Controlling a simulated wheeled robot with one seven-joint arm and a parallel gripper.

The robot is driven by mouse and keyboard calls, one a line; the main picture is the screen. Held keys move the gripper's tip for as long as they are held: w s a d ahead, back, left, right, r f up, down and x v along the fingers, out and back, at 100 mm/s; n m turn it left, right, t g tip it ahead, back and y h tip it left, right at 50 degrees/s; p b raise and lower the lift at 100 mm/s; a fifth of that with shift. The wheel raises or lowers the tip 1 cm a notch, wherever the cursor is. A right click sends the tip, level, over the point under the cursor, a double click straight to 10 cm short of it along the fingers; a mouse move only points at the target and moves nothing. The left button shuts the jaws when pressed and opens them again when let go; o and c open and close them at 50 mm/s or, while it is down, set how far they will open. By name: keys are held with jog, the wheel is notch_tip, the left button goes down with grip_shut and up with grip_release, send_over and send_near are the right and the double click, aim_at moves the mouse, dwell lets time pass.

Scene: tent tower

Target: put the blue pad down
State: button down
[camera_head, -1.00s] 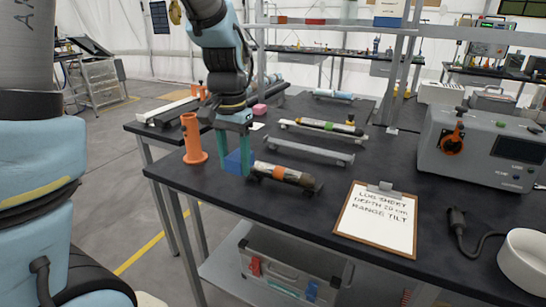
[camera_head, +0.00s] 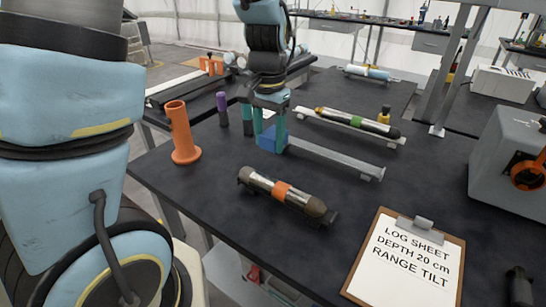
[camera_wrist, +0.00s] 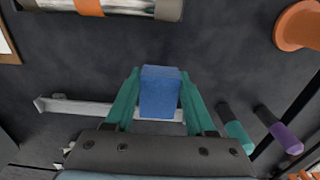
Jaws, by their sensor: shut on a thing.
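The blue pad (camera_head: 267,137) is a small blue block. My gripper (camera_head: 270,143) is shut on it, with one teal finger on each side. In the wrist view the pad (camera_wrist: 160,90) stands between the teal fingers, over the dark table. The pad is close to the left end of the grey rail (camera_head: 335,158), which shows partly behind it in the wrist view. I cannot tell whether the pad touches the table or the rail.
A brown cylinder with an orange band (camera_head: 285,193) lies in front. An orange stand (camera_head: 181,135) and a purple tube (camera_head: 222,108) are at left. A clipboard (camera_head: 407,262) lies front right. Bare table (camera_head: 220,165) lies between stand and cylinder.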

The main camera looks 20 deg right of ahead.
aim_at(269, 170)
notch_tip(269, 170, down, 6)
jog(key=shift+f+p, duration=0.15)
jog(key=shift+p, duration=0.15)
jog(key=shift+f, duration=0.1)
